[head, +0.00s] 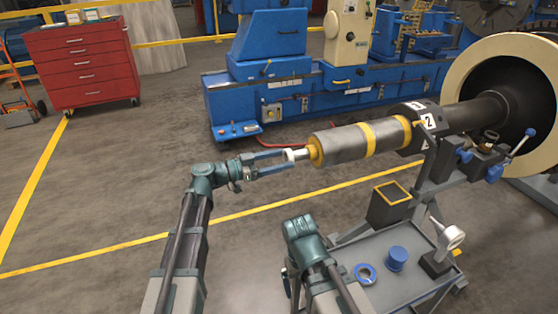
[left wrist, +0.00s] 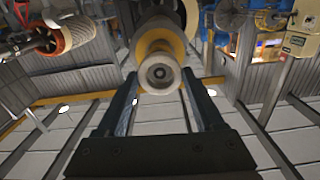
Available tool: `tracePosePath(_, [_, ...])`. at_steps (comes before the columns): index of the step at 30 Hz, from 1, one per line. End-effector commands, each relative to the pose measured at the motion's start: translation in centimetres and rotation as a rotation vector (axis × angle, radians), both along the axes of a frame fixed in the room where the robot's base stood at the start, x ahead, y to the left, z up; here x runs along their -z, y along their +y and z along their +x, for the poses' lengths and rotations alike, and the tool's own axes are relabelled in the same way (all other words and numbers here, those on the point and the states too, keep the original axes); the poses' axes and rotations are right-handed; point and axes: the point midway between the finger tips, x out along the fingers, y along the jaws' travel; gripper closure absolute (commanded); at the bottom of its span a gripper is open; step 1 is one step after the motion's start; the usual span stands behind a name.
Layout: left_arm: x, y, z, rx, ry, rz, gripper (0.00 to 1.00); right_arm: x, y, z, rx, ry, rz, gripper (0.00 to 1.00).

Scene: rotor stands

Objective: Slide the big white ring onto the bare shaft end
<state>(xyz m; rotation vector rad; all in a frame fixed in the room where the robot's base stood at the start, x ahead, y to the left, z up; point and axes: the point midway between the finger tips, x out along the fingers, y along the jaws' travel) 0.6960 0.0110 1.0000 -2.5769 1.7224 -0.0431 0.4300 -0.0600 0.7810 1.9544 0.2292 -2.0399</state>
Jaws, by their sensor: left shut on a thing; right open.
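The shaft end (head: 302,154) points left from the yellow collar (head: 315,152) of a grey cylindrical rotor (head: 343,144). The white ring (head: 289,155) is at the tip of this end. My left gripper (head: 286,160) is shut on it, with one finger on either side. In the left wrist view the ring (left wrist: 160,74) sits between the fingers, in front of the yellow collar (left wrist: 160,44), with a dark round centre. I cannot tell how far the ring is around the shaft. My right gripper (head: 292,290) hangs low, open and empty, beside the grey cart.
The grey cart (head: 340,250) carries a blue ring (head: 365,273), a blue cap (head: 396,259) and a dial gauge (head: 449,238). A dark stand (head: 433,165) supports the rotor near a large cream flange (head: 457,75). Open floor lies to the left; a red cabinet (head: 82,68) is far off.

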Motion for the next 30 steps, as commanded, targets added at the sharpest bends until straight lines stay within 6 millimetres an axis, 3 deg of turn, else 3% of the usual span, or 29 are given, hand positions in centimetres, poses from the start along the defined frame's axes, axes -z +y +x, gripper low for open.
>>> tracePosePath(30, [0.0,-1.8,0.8,0.001,0.0,-0.001,0.8,0.0,0.0,0.0,0.0,0.0,0.0,0.0])
